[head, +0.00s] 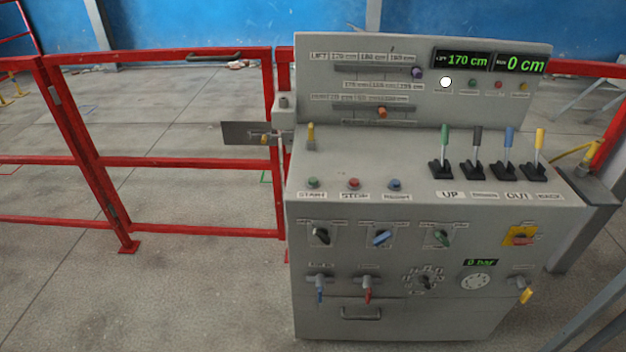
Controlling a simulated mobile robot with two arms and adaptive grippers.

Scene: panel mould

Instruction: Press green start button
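A grey control console (400,310) stands right of centre in the head view. The green start button (314,183) sits at the left of the console's sloped shelf, above a label reading START. A red button (353,184) with a STOP label and a blue button (394,184) are to its right in the same row. Nothing covers the green button. Neither of my grippers shows in the head view.
Levers with green (444,140), black, blue and yellow handles stand on the shelf's right. Displays above read 170 cm (462,60) and 0 cm (520,64). Knobs and valves line the front panel. A red railing (190,163) runs left; grey floor lies beyond.

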